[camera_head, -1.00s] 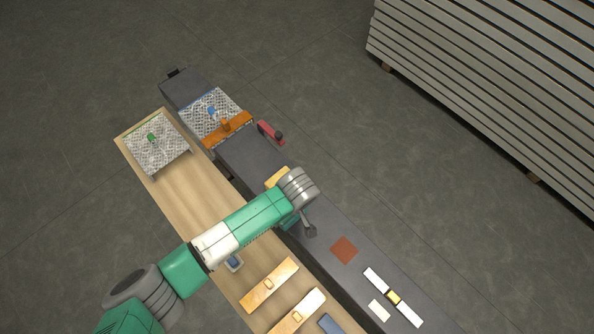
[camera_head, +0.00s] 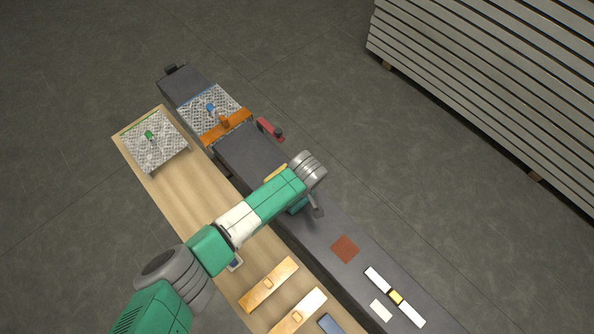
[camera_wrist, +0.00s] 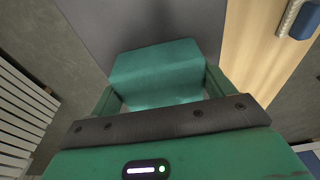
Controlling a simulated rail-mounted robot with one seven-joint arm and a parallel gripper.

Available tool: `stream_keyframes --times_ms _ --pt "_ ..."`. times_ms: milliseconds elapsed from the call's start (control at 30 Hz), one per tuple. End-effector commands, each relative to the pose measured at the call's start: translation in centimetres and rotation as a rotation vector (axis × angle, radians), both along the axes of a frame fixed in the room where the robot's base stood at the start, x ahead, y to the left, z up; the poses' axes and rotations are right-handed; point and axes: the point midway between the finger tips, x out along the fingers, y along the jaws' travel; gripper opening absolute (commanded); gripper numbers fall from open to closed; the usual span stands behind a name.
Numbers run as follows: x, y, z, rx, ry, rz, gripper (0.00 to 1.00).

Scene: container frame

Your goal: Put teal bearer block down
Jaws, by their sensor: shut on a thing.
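The teal bearer block (camera_wrist: 155,65) fills the space between the two fingers of my gripper (camera_wrist: 160,92) in the wrist view. My gripper is shut on it, and the block is over the dark grey surface. In the head view my gripper (camera_head: 300,204) is mostly hidden under my wrist, over the dark grey bench (camera_head: 330,222). I cannot tell the block apart from my gripper there, nor whether the block touches the surface.
A yellow piece (camera_head: 276,174) lies just beside my wrist. A brown-red square (camera_head: 345,248) and a white bar (camera_head: 377,280) lie further down the dark bench. An orange bar (camera_head: 226,127) and a red clamp-like part (camera_head: 268,128) are up-left. A wooden table (camera_head: 183,187) runs alongside.

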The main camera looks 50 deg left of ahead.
Motion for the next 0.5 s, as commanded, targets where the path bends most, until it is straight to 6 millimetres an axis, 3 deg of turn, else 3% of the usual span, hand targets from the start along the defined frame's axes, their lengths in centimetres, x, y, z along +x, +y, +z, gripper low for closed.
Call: stream_keyframes --times_ms 33,67,133,367,500 --pt "0.0 0.0 -0.2 0.000 0.001 0.000 0.60" --pt "0.0 0.0 -0.1 0.000 0.001 0.000 0.87" --pt "0.0 0.0 -0.1 0.000 0.001 0.000 1.00" --pt "0.0 0.0 0.1 0.000 0.000 0.000 1.00" --pt "0.1 -0.2 2.4 0.001 -0.002 0.000 1.00"
